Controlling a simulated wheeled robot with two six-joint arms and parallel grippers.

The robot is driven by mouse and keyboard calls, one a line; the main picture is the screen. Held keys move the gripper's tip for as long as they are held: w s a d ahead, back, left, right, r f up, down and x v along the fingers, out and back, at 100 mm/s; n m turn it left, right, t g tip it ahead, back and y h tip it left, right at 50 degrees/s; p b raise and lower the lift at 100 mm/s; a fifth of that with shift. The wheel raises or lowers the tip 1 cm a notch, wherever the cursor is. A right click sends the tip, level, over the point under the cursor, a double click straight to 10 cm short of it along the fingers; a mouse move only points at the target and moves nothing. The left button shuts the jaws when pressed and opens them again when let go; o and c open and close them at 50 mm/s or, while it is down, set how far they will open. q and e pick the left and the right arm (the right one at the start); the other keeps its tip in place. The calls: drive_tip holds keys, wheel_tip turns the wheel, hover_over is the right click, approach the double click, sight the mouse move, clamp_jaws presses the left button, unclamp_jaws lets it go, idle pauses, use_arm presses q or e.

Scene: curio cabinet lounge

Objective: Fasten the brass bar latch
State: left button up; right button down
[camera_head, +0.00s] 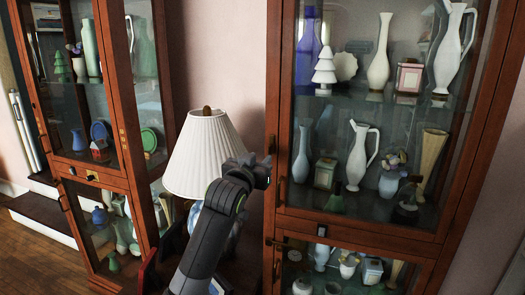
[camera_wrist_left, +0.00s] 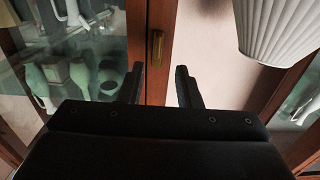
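A brass bar latch (camera_wrist_left: 155,48) shows in the left wrist view on the narrow wooden frame of a glass-doored cabinet. It looks upright and lies just beyond my left gripper. In the head view a small bronze-coloured fitting (camera_head: 272,145) on the left edge of the right cabinet (camera_head: 365,223) may be the same piece; I cannot be sure. My left gripper (camera_wrist_left: 160,86) is open, with nothing between its fingers and the latch ahead of the gap. In the head view this gripper (camera_head: 262,170) is beside the cabinet's left edge. My right gripper is not in view.
A lamp with a pleated white shade (camera_head: 205,150) stands close behind and left of my left gripper. A second glass cabinet (camera_head: 122,105) stands at the left. Both cabinets hold vases and ornaments. Wooden floor (camera_head: 35,255) shows at lower left.

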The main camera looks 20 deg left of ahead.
sight(269, 150)
use_arm(q)
drive_tip(key=w+p, duration=0.1)
drive_tip(key=w, duration=0.5)
drive_tip(key=shift+w+d, duration=0.2)
drive_tip(key=shift+w, duration=0.15)
clamp_jaws()
